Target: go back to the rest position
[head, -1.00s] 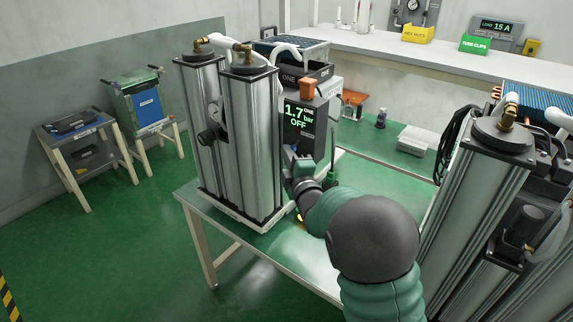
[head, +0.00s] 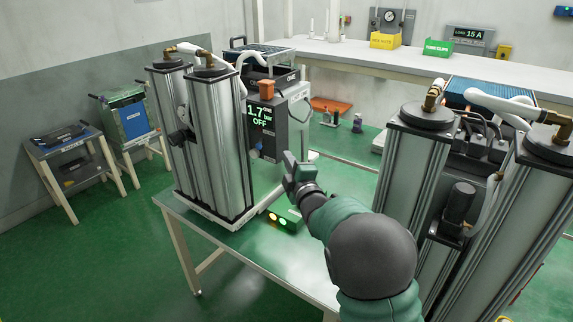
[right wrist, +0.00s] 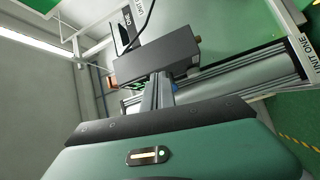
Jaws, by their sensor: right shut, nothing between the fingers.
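My right gripper (head: 294,166) is in front of the display side of the left sieve-column unit, held above the table. It is shut and empty, and it appears apart from the unit. The unit has two silver columns (head: 222,140) and a dark display box (head: 262,125) reading 1.7 bar OFF. In the right wrist view my gripper fingers (right wrist: 158,92) point toward the unit's grey box (right wrist: 155,58). My left gripper is in neither view.
A green block with lit lamps (head: 283,218) sits on the table (head: 235,245) below my right gripper. A second column unit (head: 400,165) stands close on the right. A back bench (head: 390,55) holds yellow and green bins. Two small stands (head: 70,150) are at the left.

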